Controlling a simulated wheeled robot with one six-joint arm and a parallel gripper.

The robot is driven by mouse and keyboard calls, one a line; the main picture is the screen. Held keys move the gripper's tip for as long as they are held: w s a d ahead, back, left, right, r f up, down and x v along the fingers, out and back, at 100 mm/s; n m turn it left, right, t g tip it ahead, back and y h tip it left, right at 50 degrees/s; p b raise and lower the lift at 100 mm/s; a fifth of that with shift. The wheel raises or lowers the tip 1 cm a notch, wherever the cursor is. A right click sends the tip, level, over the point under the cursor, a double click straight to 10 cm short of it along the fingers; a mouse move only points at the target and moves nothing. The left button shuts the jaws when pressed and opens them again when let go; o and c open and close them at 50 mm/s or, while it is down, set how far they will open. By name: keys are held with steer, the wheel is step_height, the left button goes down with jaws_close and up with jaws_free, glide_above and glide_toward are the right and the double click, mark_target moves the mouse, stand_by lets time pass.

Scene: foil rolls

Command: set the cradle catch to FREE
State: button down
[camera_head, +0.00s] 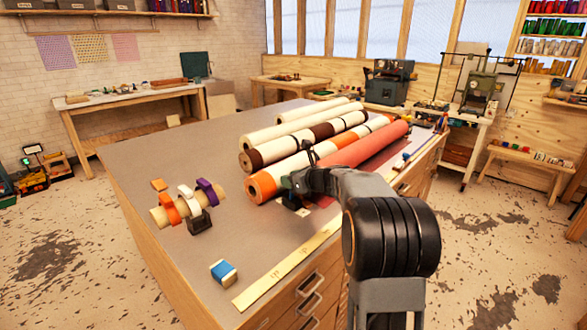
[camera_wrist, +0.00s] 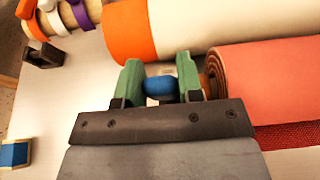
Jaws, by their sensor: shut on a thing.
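In the wrist view, my gripper (camera_wrist: 158,66) has its two green fingers on either side of a small rounded blue piece (camera_wrist: 160,88), and is shut on it. The blue piece looks like the catch's knob. The cradle and any FREE marking are hidden or too small to read, so I cannot tell the catch's setting. In the head view, my gripper (camera_head: 290,183) is low at the near ends of the orange-and-cream roll (camera_head: 300,167) and the salmon-red roll (camera_head: 372,143). My arm hides part of that spot.
Several long rolls lie side by side on the grey-topped bench (camera_head: 150,150). A short roll with orange, white and purple bands (camera_head: 161,215) lies to the left. A blue-and-cream block (camera_head: 222,271) and a flat wooden strip (camera_head: 283,270) are near the front edge. The bench's left side is clear.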

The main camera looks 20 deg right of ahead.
stand_by(0.3)
steer(key=c, duration=0.8)
jaws_free()
steer(key=shift+o, duration=0.2)
steer(key=v, duration=1.3)
steer(key=shift+s+r, duration=0.25)
steer(key=shift+r, duration=0.05)
steer(key=shift+d, duration=0.1)
